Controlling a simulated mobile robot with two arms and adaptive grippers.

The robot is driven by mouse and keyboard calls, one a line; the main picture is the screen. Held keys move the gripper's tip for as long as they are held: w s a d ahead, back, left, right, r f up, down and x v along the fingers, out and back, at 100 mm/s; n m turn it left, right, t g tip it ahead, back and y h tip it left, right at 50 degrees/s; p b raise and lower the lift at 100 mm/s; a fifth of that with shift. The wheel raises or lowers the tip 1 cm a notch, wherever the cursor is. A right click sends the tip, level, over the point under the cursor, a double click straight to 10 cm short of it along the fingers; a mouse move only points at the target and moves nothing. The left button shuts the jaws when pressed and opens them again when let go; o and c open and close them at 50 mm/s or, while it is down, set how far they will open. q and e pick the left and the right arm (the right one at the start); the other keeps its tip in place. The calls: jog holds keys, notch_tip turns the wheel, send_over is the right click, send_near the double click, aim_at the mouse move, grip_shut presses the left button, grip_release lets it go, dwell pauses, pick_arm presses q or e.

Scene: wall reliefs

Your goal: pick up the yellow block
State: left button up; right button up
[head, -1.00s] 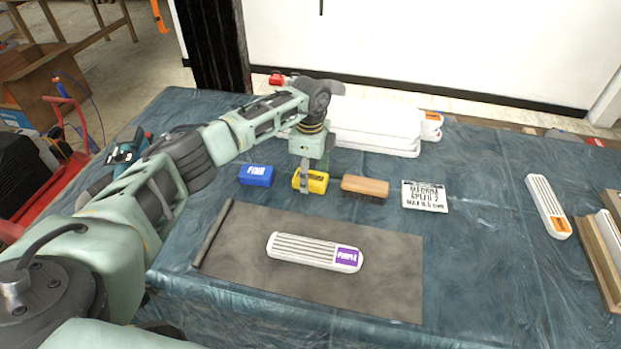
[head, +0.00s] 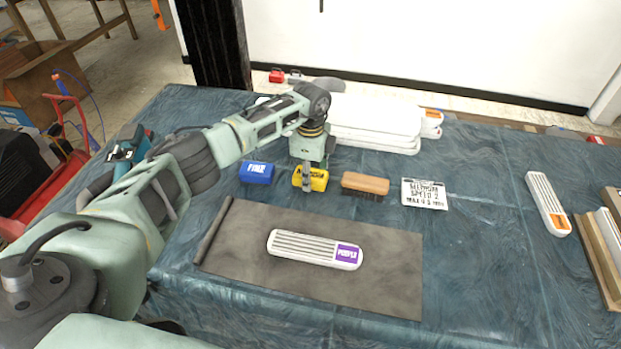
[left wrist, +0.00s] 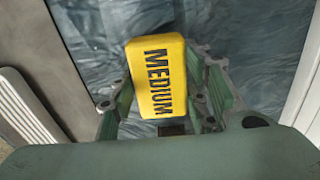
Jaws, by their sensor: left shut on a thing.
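The yellow block (head: 318,180) stands on the blue-covered table, between a blue block (head: 257,173) and a wooden brush (head: 365,184). In the left wrist view the yellow block (left wrist: 155,77) shows the word MEDIUM and sits between the fingers. My left gripper (head: 307,178) reaches it from above and is shut on it. The left wrist view shows the left gripper's fingers (left wrist: 164,95) on both sides of the block. I cannot tell whether the block is clear of the table. My right gripper is not in view.
A grey mat (head: 227,268) lies in front, with a white ridged piece with a purple label (head: 313,249) on it. A white sign (head: 425,193) lies to the right. White slabs (head: 375,130) are stacked behind. A ridged piece with an orange label (head: 546,200) lies far right.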

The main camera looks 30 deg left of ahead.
aim_at(312, 174)
pick_arm(q)
jog(key=shift+r, duration=0.15)
jog(key=shift+r, duration=0.6)
jog(key=r, duration=0.1)
jog(key=r+b, duration=0.1)
jog(key=r, duration=0.1)
jog(key=shift+w+d, duration=0.1)
jog(key=shift+d, duration=0.1)
jog(key=d+r, duration=0.2)
jog(key=d, duration=0.1)
jog(key=w+d+r+b, duration=0.1)
jog(key=d+r, duration=0.1)
jog(key=d, duration=0.2)
jog(key=w+d+r+b, duration=0.1)
jog(key=d+r, duration=0.1)
jog(key=d, duration=0.2)
jog(key=shift+w+r, duration=0.25)
jog(key=shift+r, duration=0.05)
